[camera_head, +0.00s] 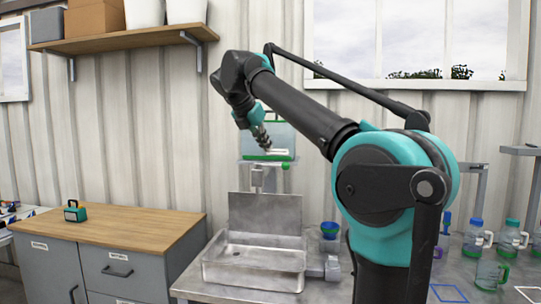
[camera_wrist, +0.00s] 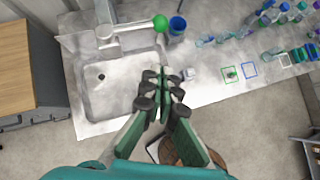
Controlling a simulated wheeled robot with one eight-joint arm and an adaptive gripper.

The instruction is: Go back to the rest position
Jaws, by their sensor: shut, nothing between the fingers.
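My gripper (camera_wrist: 163,80) is shut and empty in the wrist view, its dark fingertips together above the front right part of the sink. In the head view my gripper (camera_head: 266,150) shows small at the end of my raised arm, in front of the wall and above the sink. It appears clear of the things around it.
A metal sink (camera_head: 215,272) is set in the counter, with a green-knobbed tap (camera_wrist: 160,23) behind it. A blue cup (camera_wrist: 177,26) stands beside it. Several bottles (camera_head: 473,238) stand at the right. A wooden-topped cabinet (camera_head: 130,226) is at the left.

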